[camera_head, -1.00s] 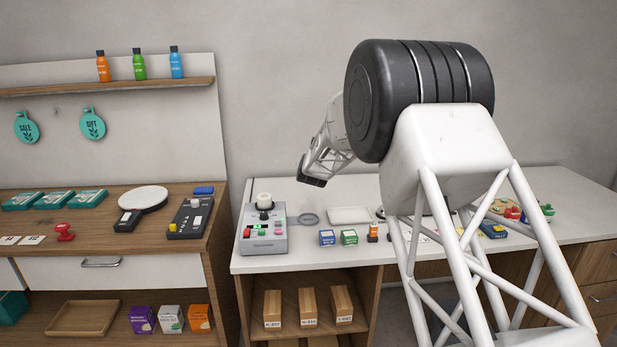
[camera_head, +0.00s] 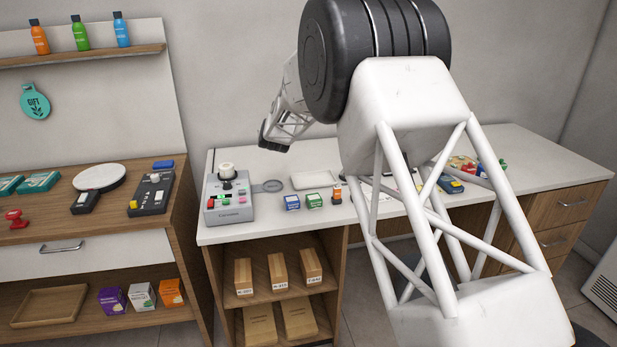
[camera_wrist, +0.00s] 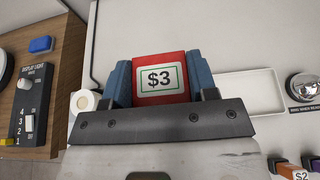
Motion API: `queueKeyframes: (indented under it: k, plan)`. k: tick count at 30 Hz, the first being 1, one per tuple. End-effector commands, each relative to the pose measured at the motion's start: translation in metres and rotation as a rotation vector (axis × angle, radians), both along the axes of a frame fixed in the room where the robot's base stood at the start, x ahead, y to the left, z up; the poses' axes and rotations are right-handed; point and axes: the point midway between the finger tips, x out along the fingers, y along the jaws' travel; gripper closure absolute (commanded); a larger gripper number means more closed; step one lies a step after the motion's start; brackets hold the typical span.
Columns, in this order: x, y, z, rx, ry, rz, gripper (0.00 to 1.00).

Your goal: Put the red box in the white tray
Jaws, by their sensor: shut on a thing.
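My gripper (camera_wrist: 161,85) is shut on the red box (camera_wrist: 150,64), which has a "$3" label and sits between the two blue fingers in the wrist view. In the head view my gripper (camera_head: 274,138) hangs above the light counter, and the red box cannot be made out there. The white tray (camera_head: 315,179) lies on the counter, below and to the right of my gripper in the head view. In the wrist view the tray (camera_wrist: 252,91) is right of the red box, partly hidden by the gripper.
A grey control device (camera_head: 228,205) with buttons stands left of the tray. Blue (camera_head: 292,202) and green (camera_head: 314,200) boxes and an orange item (camera_head: 337,195) stand in front of the tray. A round metal piece (camera_wrist: 304,87) is right of it.

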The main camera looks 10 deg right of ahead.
Motion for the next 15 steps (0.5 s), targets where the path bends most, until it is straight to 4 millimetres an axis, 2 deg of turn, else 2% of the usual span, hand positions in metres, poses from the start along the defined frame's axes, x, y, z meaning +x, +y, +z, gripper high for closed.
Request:
queueKeyframes:
  k: [15]
  plan:
    - [-0.031, -0.016, 0.016, 0.0, -0.002, -0.01, 0.76]
